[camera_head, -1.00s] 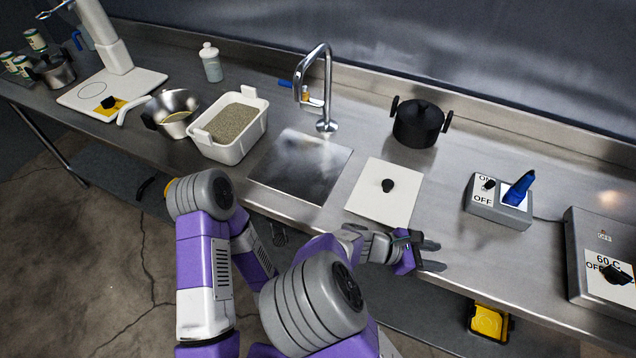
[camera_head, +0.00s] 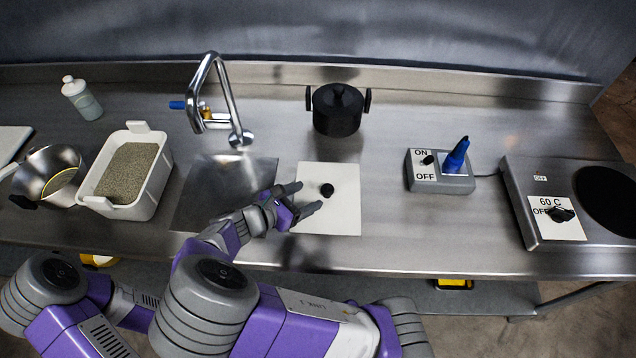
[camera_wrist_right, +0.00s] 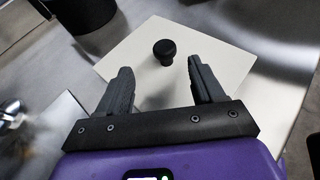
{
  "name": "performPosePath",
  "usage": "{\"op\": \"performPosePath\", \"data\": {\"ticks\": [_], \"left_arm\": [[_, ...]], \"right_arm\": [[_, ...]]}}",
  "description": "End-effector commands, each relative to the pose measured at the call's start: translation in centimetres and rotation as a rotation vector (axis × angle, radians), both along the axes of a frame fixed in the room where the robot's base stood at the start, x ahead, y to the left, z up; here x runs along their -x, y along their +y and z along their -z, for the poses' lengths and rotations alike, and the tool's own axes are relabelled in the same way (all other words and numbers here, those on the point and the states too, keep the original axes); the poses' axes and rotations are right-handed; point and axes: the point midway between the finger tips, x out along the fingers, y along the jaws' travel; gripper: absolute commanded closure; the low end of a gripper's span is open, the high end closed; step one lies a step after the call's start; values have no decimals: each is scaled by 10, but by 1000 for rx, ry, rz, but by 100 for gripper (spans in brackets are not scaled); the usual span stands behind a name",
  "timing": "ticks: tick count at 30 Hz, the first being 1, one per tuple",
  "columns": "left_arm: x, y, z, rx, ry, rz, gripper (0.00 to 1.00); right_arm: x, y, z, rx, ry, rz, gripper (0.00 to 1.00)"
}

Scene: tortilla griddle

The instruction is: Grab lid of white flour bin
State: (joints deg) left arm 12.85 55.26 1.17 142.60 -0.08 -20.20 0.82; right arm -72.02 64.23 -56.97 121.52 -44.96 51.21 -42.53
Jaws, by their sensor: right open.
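A flat white square lid (camera_head: 343,216) with a round black knob (camera_head: 327,190) lies on the steel counter, right of the sink. In the right wrist view the lid (camera_wrist_right: 220,62) and its knob (camera_wrist_right: 164,48) show just beyond the fingertips. A white bin (camera_head: 119,208) stands without a lid left of the sink, filled with a grainy grey-green material. My right gripper (camera_head: 307,197) is open and empty, over the left part of the lid. Its two fingers (camera_wrist_right: 160,72) point toward the knob and are apart from it. My left gripper is not in view.
A steel sink area (camera_head: 222,190) with a tall faucet (camera_head: 238,100) is left of the lid. A black pot (camera_head: 338,118) stands behind it. A switch box (camera_head: 440,183) and a hot plate (camera_head: 522,205) are to the right. A metal bowl (camera_head: 50,165) and a bottle (camera_head: 82,98) are left.

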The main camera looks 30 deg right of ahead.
Motion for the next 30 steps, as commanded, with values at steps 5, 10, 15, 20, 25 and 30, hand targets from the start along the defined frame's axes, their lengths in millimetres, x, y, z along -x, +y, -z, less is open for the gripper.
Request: {"op": "performPosePath", "data": {"ticks": [5,10,15,20,25,30], "left_arm": [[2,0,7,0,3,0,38],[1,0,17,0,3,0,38],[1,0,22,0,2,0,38],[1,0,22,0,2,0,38],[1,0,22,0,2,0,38],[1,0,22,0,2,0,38]], "right_arm": [[-4,-19,9,1,1,3,33],[-11,-43,17,4,2,4,33],[-15,-60,23,1,2,2,33],[-17,-63,23,0,2,-1,33],[-17,-62,23,0,1,0,40],[-16,-62,23,0,1,0,66]]}}
